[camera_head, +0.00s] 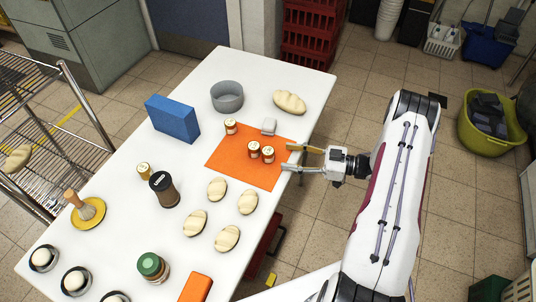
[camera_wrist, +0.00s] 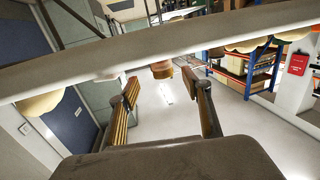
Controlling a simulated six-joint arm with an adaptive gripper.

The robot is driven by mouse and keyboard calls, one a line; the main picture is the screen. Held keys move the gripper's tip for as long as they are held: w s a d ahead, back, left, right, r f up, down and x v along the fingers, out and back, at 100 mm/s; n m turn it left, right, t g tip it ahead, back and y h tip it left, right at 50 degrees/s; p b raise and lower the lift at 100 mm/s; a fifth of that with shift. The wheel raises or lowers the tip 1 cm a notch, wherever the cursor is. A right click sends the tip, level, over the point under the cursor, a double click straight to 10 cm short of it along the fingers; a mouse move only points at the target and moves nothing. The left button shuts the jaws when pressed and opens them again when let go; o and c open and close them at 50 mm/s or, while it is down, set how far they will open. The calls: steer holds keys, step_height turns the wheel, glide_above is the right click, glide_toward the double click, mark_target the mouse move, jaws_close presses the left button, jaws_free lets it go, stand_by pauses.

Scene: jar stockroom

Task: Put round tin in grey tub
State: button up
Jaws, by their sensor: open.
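My gripper (camera_head: 288,158) is open and empty at the right edge of the white table, its fingers pointing left over the orange mat's edge. Just beyond the fingertips stand two small round red-and-white containers, one nearer (camera_head: 267,154) and one farther (camera_head: 253,150); a third (camera_head: 231,127) stands at the mat's far side. I cannot tell which is the round tin. The grey tub (camera_head: 227,96) stands upright behind the mat, its inside partly visible. In the wrist view, a reddish-brown round container (camera_wrist: 162,70) shows between the open fingers (camera_wrist: 162,84), apart from them.
The orange mat (camera_head: 228,169) also holds a small pale grey block (camera_head: 269,127). A blue box (camera_head: 172,118) stands left of the tub and a bread loaf (camera_head: 289,102) right of it. Bare table surrounds the tub.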

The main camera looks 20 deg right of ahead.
mark_target(268, 153)
steer(key=shift+a, duration=0.1)
steer(key=shift+x, duration=1.2)
steer(key=shift+x, duration=2.65)
steer(key=shift+s+a, duration=0.1)
steer(key=shift+s, duration=0.1)
steer(key=c, duration=1.3)
steer(key=shift+c, duration=0.2)
steer(key=shift+r, duration=4.95)
